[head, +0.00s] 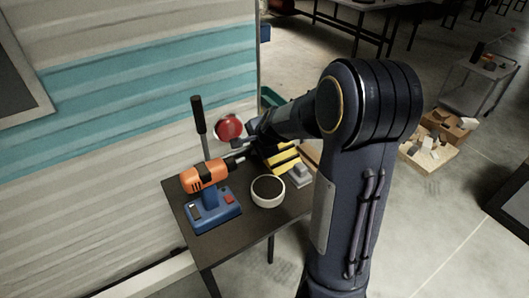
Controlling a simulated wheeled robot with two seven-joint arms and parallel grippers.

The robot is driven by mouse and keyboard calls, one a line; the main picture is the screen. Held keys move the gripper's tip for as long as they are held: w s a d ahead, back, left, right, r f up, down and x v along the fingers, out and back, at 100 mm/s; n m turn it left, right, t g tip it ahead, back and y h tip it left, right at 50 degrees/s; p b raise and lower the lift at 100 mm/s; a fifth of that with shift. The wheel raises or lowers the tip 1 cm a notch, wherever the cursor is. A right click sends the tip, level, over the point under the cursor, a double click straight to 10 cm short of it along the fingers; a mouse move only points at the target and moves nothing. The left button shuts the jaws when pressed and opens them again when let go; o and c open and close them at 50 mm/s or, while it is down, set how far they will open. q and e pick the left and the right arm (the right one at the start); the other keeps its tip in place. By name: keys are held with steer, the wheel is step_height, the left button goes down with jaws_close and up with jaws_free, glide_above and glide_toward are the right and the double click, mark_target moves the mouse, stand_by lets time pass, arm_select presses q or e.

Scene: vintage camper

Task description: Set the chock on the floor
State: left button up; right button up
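A yellow and black striped block, which looks like the chock (284,162), is on the small dark table (240,226), near its back right. My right arm reaches in from the right and crosses above the chock, hiding part of it. My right gripper (241,143) is at the far end of that arm, just left of the chock and close to the camper wall. Its fingers are small and dark here, so I cannot tell whether they are open or touch anything. My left gripper is not in view. The concrete floor (440,215) shows on the right.
An orange drill (205,175) on a blue base (212,214), a white round container (267,191) and a grey block (299,176) are on the table. A red round lamp (228,128) is by the camper wall (120,150). A box of scraps (428,153) stands on the floor.

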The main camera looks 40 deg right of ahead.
steer(key=shift+w+f, duration=0.4)
steer(key=shift+f, duration=0.15)
steer(key=shift+r, duration=0.1)
jaws_close()
stand_by(0.9)
steer(key=shift+r, duration=0.1)
